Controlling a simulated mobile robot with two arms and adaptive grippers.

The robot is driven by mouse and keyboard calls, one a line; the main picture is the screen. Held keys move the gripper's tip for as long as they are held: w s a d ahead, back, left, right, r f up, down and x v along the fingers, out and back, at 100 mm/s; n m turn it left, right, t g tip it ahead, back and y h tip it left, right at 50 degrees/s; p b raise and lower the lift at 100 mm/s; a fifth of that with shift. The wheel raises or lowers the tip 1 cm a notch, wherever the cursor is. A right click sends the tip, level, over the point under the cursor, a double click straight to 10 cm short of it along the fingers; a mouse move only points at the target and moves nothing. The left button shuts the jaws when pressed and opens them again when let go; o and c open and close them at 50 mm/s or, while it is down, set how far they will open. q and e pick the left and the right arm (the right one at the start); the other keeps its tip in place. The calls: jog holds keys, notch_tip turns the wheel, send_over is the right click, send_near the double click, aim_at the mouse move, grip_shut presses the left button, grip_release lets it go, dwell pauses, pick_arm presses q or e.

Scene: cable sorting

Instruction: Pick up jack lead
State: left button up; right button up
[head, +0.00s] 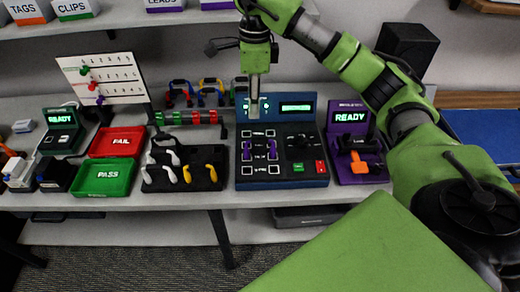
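My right gripper (254,108) comes in from the upper right and points down over the back of the blue tester (283,183), in front of its display. Its fingers show as one narrow shape, so I cannot tell whether they are open or shut; no lead is visible in them. Several looped leads stand at the back, including a red and blue one (181,92) and a yellow one (210,92). White and yellow connectors (211,173) lie in a black tray (206,186). Which one is the jack lead I cannot tell. My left gripper is not in view.
A red FAIL tray (117,142) and green PASS tray (103,177) sit left. A purple station (349,106) with an orange plug (366,168) stands right of the tester. A rack with green and red clips (190,118) is behind the black tray. A shelf (120,20) overhangs the back.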

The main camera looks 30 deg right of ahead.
jog(key=p, duration=0.2)
send_over(260, 139)
jog(key=f, duration=0.5)
jog(key=w+f, duration=0.1)
jog(key=f, duration=0.2)
jog(key=shift+f, duration=0.1)
jog(key=shift+s+a+f+p, duration=0.1)
jog(key=shift+s+f+p, duration=0.1)
jog(key=shift+f+p, duration=0.2)
jog(key=f+p, duration=0.1)
jog(key=f, duration=0.2)
jog(key=shift+s+f+p, duration=0.15)
jog(key=shift+s+p, duration=0.2)
jog(key=shift+p, duration=0.05)
jog(key=shift+w+f, duration=0.1)
jog(key=shift+f, duration=0.5)
grip_shut()
